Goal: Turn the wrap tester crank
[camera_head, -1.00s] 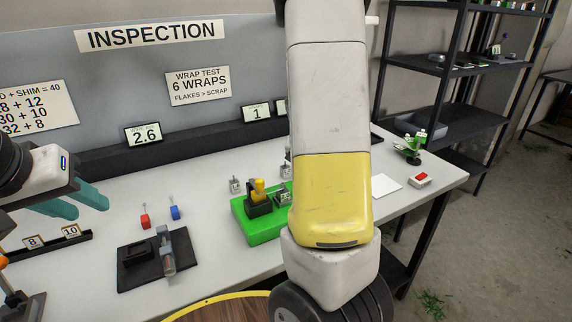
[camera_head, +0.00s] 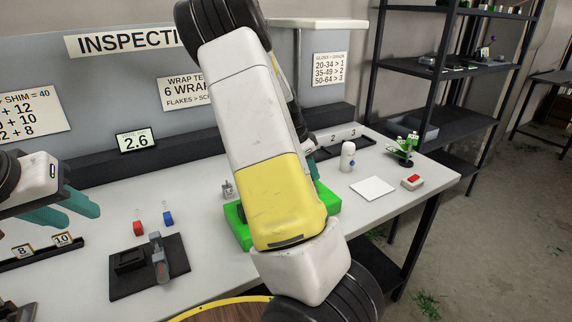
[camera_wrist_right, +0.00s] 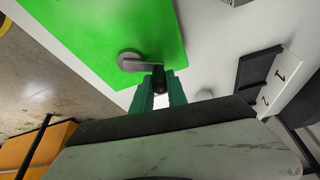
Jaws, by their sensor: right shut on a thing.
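The wrap tester's green base (camera_head: 331,201) sits on the table in the head view, mostly hidden behind my right arm. In the right wrist view the green base (camera_wrist_right: 105,40) fills the upper left, with a grey crank arm (camera_wrist_right: 130,62) ending in a dark knob (camera_wrist_right: 159,80). My right gripper (camera_wrist_right: 159,88) is shut on this knob with its teal fingers on either side. In the head view a bit of its teal finger shows beside the arm. My left gripper (camera_head: 66,211) hangs at the left over the table, its fingers apart and empty.
A black mat (camera_head: 150,268) with a grey tool lies front centre-left. Red (camera_head: 138,227) and blue (camera_head: 168,217) small items stand behind it. A white bottle (camera_head: 347,157), white pad (camera_head: 373,188) and red-button box (camera_head: 411,182) are at the right.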

